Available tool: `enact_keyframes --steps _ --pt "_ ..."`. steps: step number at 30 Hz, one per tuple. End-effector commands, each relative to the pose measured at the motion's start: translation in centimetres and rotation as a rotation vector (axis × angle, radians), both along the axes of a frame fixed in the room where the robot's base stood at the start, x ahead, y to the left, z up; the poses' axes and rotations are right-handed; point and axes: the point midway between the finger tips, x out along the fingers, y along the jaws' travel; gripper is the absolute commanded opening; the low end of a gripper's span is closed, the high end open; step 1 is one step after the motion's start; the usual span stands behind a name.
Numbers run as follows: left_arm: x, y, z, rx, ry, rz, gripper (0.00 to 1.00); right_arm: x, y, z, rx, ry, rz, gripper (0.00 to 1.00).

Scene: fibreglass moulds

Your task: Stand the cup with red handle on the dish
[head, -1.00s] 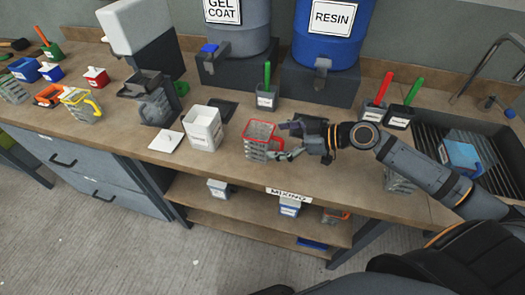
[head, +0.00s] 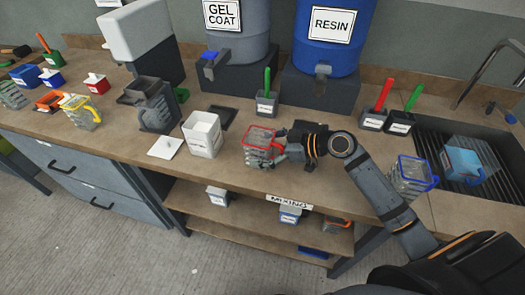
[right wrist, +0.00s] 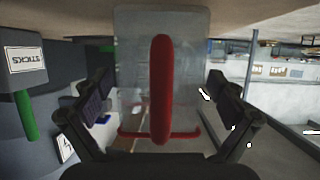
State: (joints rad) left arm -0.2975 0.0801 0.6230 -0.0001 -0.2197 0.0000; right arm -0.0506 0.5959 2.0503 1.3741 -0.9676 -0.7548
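The clear cup with a red rim and red handle (head: 260,145) stands upright on the bench, near its front edge. My right gripper (head: 284,150) is at the cup's right side. In the right wrist view, its two fingers (right wrist: 160,95) are spread, one on each side of the red handle (right wrist: 161,85), with gaps between. The handle points at the wrist camera. A dark, flat square piece (head: 223,117), which looks like the dish, lies behind the white container, partly hidden by it. My left gripper is not in view.
A white container (head: 203,137) stands left of the cup, with a white flat square (head: 165,147) beside it. Behind are a stick holder (head: 267,104) and the resin drum (head: 330,40). A blue-rimmed clear cup (head: 411,176) stands near the sink (head: 485,150).

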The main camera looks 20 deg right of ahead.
Motion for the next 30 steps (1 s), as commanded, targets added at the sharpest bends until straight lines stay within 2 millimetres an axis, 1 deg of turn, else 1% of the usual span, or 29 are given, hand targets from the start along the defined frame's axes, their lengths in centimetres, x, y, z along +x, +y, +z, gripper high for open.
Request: enact_keyframes --steps 1,12,13,14,20,23,26,28,30 --pt "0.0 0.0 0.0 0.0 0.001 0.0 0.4 0.0 0.0 0.0 0.0 0.0 0.0 0.88" --pt "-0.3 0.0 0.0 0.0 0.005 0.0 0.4 0.0 0.0 0.0 0.0 0.0 0.0 0.38" --pt "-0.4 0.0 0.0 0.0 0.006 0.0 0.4 0.0 0.0 0.0 0.001 -0.001 0.0 0.37" --pt "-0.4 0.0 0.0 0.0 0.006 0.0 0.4 0.0 0.0 0.0 0.001 -0.001 0.0 0.32" --pt "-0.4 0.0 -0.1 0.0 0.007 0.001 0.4 0.0 0.0 0.1 0.0 -0.001 0.0 0.32" --pt "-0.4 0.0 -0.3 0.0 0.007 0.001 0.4 0.0 0.0 0.7 -0.001 -0.004 0.002 0.32" --pt "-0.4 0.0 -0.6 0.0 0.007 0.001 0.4 0.0 0.0 1.9 -0.003 -0.006 0.002 0.32" --pt "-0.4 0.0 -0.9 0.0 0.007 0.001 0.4 -0.1 0.1 3.5 -0.004 -0.007 0.003 0.32" --pt "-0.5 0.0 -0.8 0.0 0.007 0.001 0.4 -1.2 1.3 5.2 -0.002 -0.008 0.006 0.32"
